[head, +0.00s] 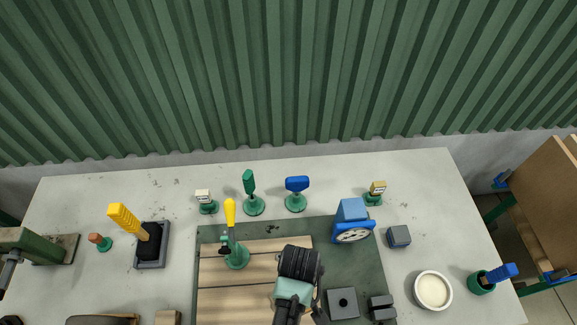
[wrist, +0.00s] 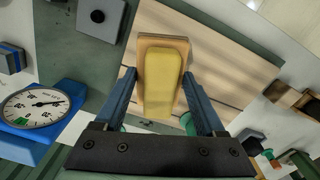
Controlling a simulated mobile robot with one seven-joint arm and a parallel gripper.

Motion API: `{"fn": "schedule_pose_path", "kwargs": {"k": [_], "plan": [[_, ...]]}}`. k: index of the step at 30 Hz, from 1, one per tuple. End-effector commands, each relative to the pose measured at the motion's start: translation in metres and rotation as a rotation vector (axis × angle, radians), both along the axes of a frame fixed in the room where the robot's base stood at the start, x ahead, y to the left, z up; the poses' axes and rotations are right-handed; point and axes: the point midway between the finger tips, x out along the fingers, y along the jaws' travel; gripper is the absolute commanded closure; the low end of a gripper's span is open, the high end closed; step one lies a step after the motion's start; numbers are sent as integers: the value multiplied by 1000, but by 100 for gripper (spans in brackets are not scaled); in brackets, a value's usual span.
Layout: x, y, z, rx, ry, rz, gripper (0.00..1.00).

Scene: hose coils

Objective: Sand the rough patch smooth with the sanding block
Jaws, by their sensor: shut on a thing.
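The sanding block (wrist: 163,82), yellow with a tan base, sits between the blue fingers of my gripper (wrist: 160,85) in the wrist view. My gripper is shut on it. Below it lies a pale wooden plank board (head: 222,284), which also shows in the wrist view (wrist: 225,55). I cannot tell whether the block touches the board. In the head view my arm's dark, ribbed end is over the board's right part and hides the block and fingers. I cannot make out the rough patch; it may be hidden under the block or my arm.
A white bowl (head: 433,290) is farther right. Small stands line the back.

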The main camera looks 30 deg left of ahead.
Motion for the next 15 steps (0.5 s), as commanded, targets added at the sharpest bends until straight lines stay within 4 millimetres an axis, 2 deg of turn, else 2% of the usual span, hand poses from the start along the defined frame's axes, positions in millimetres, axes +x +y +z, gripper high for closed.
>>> {"fn": "schedule_pose_path", "kwargs": {"k": [1, 3, 6, 15], "plan": [[-9, 6, 4, 0, 3, 74, 72], [-17, 12, 0, 3, 3, 152, 72], [-22, 16, -5, 6, 1, 209, 72], [-23, 16, -7, 6, 0, 216, 72]]}}
